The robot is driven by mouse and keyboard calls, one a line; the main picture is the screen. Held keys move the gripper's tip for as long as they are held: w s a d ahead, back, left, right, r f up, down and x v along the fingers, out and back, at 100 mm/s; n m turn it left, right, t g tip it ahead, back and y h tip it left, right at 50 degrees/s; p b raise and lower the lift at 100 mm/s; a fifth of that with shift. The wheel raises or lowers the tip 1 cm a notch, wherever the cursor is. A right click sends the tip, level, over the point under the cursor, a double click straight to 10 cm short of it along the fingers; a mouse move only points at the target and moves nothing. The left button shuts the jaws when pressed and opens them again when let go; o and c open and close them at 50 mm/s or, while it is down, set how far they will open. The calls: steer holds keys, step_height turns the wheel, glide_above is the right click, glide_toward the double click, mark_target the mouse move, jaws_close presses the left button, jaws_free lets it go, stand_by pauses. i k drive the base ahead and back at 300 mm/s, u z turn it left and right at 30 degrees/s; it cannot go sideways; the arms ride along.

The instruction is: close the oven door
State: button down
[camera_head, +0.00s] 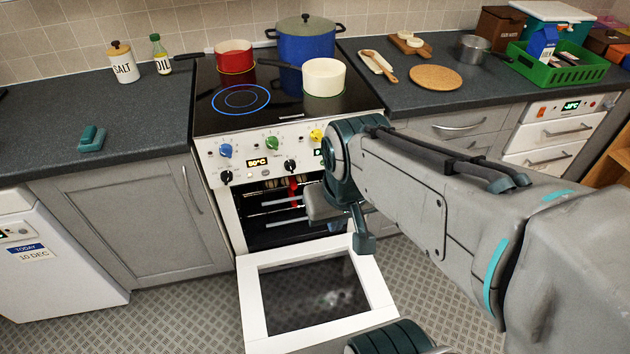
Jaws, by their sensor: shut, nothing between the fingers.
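The oven (234,222) stands in the counter run under a black hob. Its white-framed door (253,309) with a dark glass pane is folded down, open, in front of the cavity. The cavity (280,222) shows racks inside, partly hidden behind my arm. My gripper (363,243) hangs from the wrist at the right side of the opening, above the door's hinge end. It looks shut and empty. I cannot tell whether it touches the door. The door's near right corner is partly hidden by part of my body.
A red pot (234,58), a blue pot (305,45) and a white pan (323,78) stand on the hob (270,112). Grey cupboards (130,225) flank the oven. Patterned floor (185,318) is clear left of the door. My arm covers the right side.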

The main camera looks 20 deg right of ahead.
mark_target(257, 340)
steer(key=k, duration=1)
steer(key=u, duration=1.2)
steer(key=i, duration=1)
steer(key=z, duration=1.35)
